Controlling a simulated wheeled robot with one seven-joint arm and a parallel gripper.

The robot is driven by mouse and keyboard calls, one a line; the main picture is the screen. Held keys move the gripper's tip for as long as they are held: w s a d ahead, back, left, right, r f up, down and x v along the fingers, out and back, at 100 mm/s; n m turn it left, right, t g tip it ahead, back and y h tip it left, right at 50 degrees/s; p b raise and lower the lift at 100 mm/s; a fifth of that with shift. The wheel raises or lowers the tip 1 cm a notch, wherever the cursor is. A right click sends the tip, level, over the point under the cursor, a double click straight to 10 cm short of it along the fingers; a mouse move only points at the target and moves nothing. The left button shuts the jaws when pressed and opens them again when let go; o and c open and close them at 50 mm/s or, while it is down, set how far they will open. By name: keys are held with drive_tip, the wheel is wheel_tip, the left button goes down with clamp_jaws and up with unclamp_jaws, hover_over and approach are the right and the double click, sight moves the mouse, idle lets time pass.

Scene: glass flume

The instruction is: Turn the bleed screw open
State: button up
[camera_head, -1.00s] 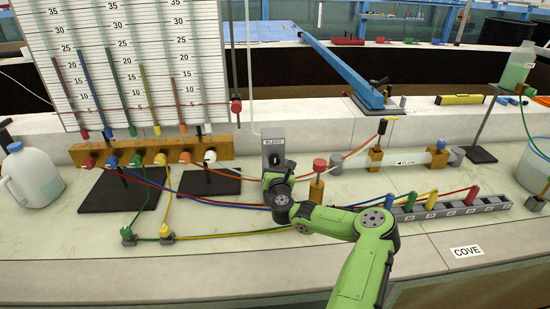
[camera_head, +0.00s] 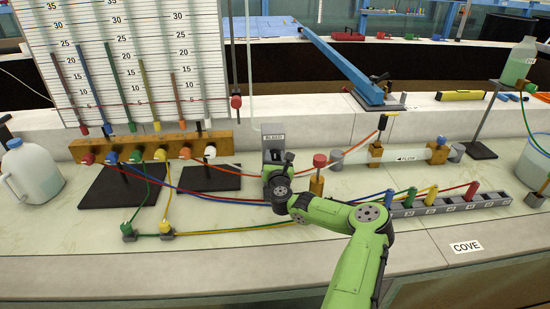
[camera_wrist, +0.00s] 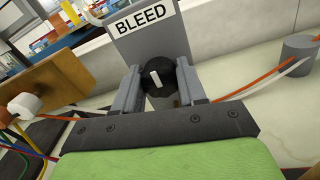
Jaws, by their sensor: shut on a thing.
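The bleed screw (camera_wrist: 157,77) is a round black knob with a white mark, on the front of a grey block (camera_wrist: 150,40) labelled BLEED. In the wrist view my gripper (camera_wrist: 160,82) has one finger on each side of the knob and is shut on it. The white mark stands nearly upright, tilted slightly. In the head view the grey BLEED block (camera_head: 272,134) stands at mid bench, and my gripper (camera_head: 273,160) is in front of it. The arm hides most of the knob there.
A wooden manifold (camera_head: 150,147) with coloured plugs and tubes lies to the left. A red-topped wooden post (camera_head: 317,180) stands close to the right of my wrist. A grey rack (camera_head: 450,204) of coloured plugs is at the right. Tubes run along the bench behind and beside my arm.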

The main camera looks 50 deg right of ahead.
drive_tip(key=n+p, duration=0.1)
drive_tip(key=n, duration=0.1)
drive_tip(key=shift+r+n, duration=0.15)
drive_tip(key=shift+n, duration=0.25)
drive_tip(key=n+p, duration=0.2)
drive_tip(key=n, duration=0.2)
drive_tip(key=shift+n, duration=0.3)
drive_tip(key=n, duration=0.3)
drive_tip(key=shift+w+a+n, duration=0.1)
drive_tip(key=shift+n, duration=0.2)
drive_tip(key=n, duration=0.3)
drive_tip(key=shift+n, duration=0.3)
drive_tip(key=n, duration=0.3)
drive_tip(key=n+b, duration=0.1)
drive_tip(key=shift+f+n, duration=0.25)
drive_tip(key=shift+n, duration=0.05)
drive_tip(key=n+b, duration=0.2)
drive_tip(key=n, duration=0.2)
drive_tip(key=shift+n, duration=0.4)
